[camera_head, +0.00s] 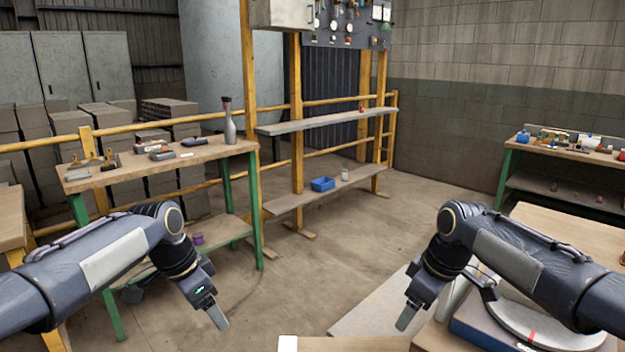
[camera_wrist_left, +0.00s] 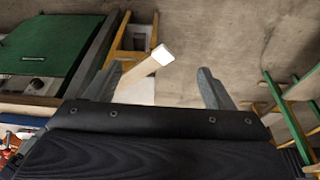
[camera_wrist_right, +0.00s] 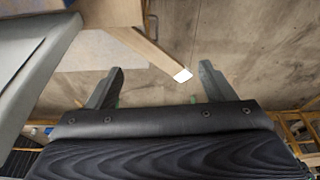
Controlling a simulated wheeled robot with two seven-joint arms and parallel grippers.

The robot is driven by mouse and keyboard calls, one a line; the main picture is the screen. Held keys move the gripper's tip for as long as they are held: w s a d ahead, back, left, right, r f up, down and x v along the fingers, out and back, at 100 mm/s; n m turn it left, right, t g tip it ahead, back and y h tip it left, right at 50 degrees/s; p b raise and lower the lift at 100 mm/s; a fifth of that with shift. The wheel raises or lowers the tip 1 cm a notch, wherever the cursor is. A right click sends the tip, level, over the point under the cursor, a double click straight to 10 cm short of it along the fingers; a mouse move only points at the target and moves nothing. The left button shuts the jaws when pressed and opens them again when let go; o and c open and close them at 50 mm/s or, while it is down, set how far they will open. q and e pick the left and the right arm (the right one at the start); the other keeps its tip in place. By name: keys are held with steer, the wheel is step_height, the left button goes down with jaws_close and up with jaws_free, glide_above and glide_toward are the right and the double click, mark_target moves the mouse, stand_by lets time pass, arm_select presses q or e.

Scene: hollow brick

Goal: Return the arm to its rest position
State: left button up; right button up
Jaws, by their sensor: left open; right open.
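My left gripper (camera_head: 215,312) hangs at the lower left of the head view, pointing down over the floor. In the left wrist view its two fingers (camera_wrist_left: 160,85) stand wide apart with nothing between them. My right gripper (camera_head: 410,312) hangs at the lower right, pointing down in front of the wooden table at the right. In the right wrist view its fingers (camera_wrist_right: 160,85) are also wide apart and empty. Both arms are bent and held clear of each other, with a broad gap between them.
A workbench with green legs (camera_head: 228,200) stands close behind the left arm, with a bottle (camera_head: 229,125) and tools on top. A round-topped device (camera_head: 540,322) lies under the right arm on the wooden table. Shelves (camera_head: 330,122) stand at the back. Bare floor (camera_head: 320,260) lies in the middle.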

arm_select(q)
steer(key=s+f+n+t+h, duration=0.1)
steer(key=s+f+n+t, duration=0.3)
steer(key=s, duration=1)
steer(key=s+f+n+g, duration=0.1)
steer(key=s+f+n, duration=0.1)
steer(key=s+n, duration=0.8)
arm_select(e)
steer(key=s+d+f+m+t+y, duration=0.1)
steer(key=s+f+m+t, duration=0.15)
steer(key=s+m, duration=0.75)
steer(key=s+f+m+t, duration=0.1)
steer(key=s+f, duration=0.3)
steer(key=s, duration=1.3)
arm_select(q)
steer(key=s+r+m+p, duration=0.3)
steer(key=s+r+p, duration=0.1)
steer(key=r+p, duration=0.9)
steer(key=shift+a+p, duration=0.15)
steer(key=shift+p, duration=0.35)
arm_select(e)
step_height(320, 180, up, 14)
steer(key=shift+s+f, duration=0.25)
steer(key=shift+s, duration=0.15)
arm_select(q)
steer(key=shift+c, duration=0.5)
arm_select(e)
steer(key=shift+a, duration=0.1)
steer(key=shift+c, duration=0.5)
